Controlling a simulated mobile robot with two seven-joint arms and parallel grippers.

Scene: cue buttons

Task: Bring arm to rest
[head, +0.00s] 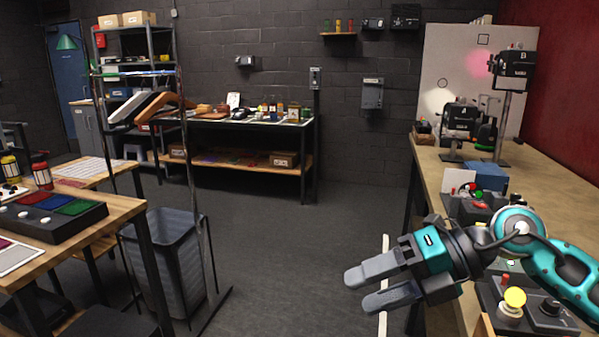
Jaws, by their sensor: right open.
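My right gripper (372,288) is in the lower right of the head view. Its two grey fingers point left and stand apart, with nothing between them. It hangs over the floor, just left of the right workbench's edge. My teal right arm reaches in from the right edge, above the front of that bench. Below the arm, a yellow button (515,297) sits on a control box. A green button (477,196) and a red button (472,187) show farther back on the bench. The arm and gripper hide part of the bench. My left gripper does not show.
The wooden workbench (433,160) on the right carries two black lamps (461,117) (513,67). At left are a table with a colored-pad box (50,215), a wire bin (165,260) and a rack with hangers (165,105). The middle floor (290,250) is clear.

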